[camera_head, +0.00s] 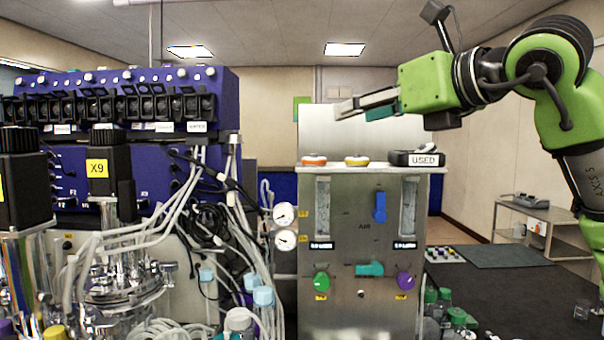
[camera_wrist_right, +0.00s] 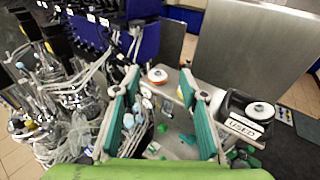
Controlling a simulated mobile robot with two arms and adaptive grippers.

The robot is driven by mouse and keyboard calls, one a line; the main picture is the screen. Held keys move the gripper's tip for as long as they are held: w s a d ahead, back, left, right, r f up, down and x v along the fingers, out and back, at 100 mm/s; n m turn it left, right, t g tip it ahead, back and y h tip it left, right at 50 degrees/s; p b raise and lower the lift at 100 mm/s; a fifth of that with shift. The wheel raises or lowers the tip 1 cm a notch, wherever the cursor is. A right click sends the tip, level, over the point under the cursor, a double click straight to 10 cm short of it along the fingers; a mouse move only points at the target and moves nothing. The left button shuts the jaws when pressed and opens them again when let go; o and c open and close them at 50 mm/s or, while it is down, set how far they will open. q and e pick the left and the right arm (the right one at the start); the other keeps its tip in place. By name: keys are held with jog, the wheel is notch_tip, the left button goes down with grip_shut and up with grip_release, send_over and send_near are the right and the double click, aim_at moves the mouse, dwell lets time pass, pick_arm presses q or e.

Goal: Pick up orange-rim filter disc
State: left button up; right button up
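The orange-rim filter disc (camera_head: 314,160) lies flat on the left end of the steel cabinet's top. In the wrist view the disc (camera_wrist_right: 157,75) shows between my right fingertips, farther off. My right gripper (camera_head: 338,110) is above the cabinet, higher than the disc and slightly to its right. In the wrist view its two teal-padded fingers (camera_wrist_right: 160,78) are spread apart with nothing between them. My left gripper is in neither view.
A yellow-rim disc (camera_head: 357,161) lies right of the orange one. A black tray labelled USED (camera_head: 424,160) stands at the right, with a white disc (camera_wrist_right: 260,111) in it. An upright steel panel (camera_head: 350,133) stands behind. Tubing and bioreactor gear crowd the left.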

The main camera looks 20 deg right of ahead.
notch_tip(320, 180, down, 5)
jog(key=b, duration=0.4)
send_near(317, 156)
jog(key=x, duration=0.4)
jog(key=shift+w+a+p, duration=0.1)
jog(key=shift+w+p, duration=0.1)
jog(key=shift+p, duration=0.15)
jog(key=p+x, duration=0.2)
jog(key=x, duration=0.3)
jog(key=shift+w+a, duration=0.1)
jog(key=shift+w, duration=0.15)
jog(key=shift+w+a+f, duration=0.2)
jog(key=shift+w, duration=0.3)
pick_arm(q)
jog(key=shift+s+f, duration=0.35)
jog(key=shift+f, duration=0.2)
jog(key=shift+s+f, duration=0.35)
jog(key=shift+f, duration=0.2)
pick_arm(e)
jog(key=shift+s+d, duration=0.1)
jog(key=shift+s, duration=0.05)
jog(key=c, duration=0.5)
